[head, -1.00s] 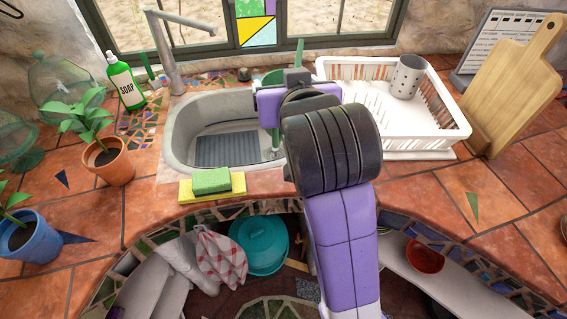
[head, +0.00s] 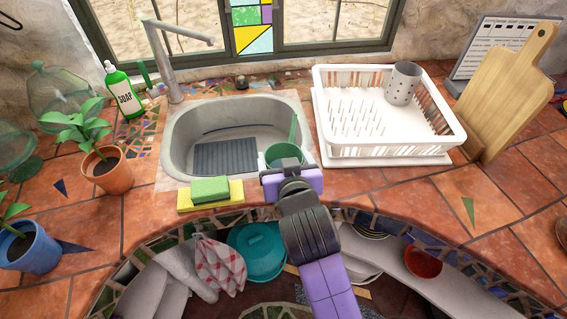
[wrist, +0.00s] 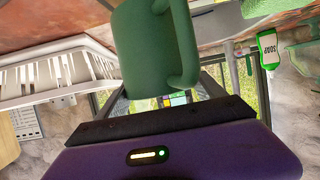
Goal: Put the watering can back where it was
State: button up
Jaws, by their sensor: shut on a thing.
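The green watering can (head: 284,154) is in my gripper (head: 287,172), at the front right edge of the sink. Its long thin part points up in the head view. In the wrist view, the can's green body (wrist: 150,50) fills the upper middle, between the fingers of my gripper (wrist: 160,95). My gripper is shut on it. The contact points are partly hidden, and I cannot tell whether the can touches the sink rim.
The sink (head: 190,115) is left of the can. A white dish rack (head: 385,150) with a grey cup (head: 403,82) stands right. A green and yellow sponge pair (head: 210,192) lies at the sink's front left. Tiled counter (head: 420,195) is clear at front right.

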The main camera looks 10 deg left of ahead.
jog(key=shift+f, duration=1.2)
jog(key=o, duration=2.1)
jog(key=shift+f, duration=0.15)
jog(key=shift+c, duration=0.2)
jog(key=b+v, duration=0.1)
jog(key=v, duration=1.1)
jog(key=shift+d, duration=0.1)
